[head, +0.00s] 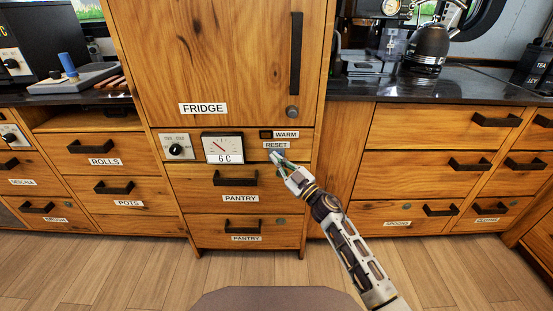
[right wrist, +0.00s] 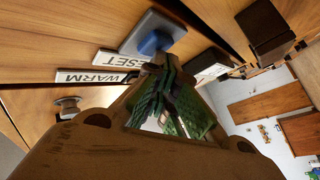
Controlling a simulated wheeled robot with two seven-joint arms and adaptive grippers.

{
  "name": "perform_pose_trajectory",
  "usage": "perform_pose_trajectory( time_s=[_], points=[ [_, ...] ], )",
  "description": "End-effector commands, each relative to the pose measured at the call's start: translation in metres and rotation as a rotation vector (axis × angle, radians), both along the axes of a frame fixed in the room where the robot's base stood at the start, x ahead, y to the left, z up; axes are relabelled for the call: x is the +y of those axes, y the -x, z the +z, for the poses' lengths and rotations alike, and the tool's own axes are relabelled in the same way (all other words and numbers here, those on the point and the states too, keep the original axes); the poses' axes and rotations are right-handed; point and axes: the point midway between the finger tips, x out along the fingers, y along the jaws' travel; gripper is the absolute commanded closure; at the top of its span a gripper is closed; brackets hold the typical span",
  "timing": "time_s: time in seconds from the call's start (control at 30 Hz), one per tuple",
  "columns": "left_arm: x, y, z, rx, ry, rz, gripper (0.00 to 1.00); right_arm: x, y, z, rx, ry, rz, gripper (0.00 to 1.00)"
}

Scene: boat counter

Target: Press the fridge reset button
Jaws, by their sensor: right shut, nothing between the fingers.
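The wooden fridge cabinet (head: 225,60) stands in the middle of the head view, with a control panel below its door. The RESET label (head: 276,145) is at the panel's right. The blue reset button (right wrist: 155,42), on a grey square plate (right wrist: 138,27), shows in the right wrist view; in the head view my fingertips mostly cover it. My right gripper (head: 281,163) is shut and empty, its tips right at the button. Its green-padded fingers show in the right wrist view (right wrist: 168,85). I cannot tell whether they touch the button. My left gripper is out of view.
A WARM label (head: 286,134) with a dark indicator (head: 266,134) sits above RESET. Left of it are a 6 C gauge (head: 222,148) and a dial (head: 176,149). Pantry drawers with a protruding handle (head: 236,179) lie below. Open floor is in front.

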Motion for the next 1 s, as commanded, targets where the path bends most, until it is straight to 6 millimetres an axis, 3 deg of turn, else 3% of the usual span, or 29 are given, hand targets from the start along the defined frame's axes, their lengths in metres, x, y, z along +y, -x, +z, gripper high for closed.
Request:
perform_pose_trajectory(
  time_s=[1.0],
  points=[
    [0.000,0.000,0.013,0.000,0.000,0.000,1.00,0.000,0.019,0.000,-0.001,0.001,0.000,1.00]
  ],
)
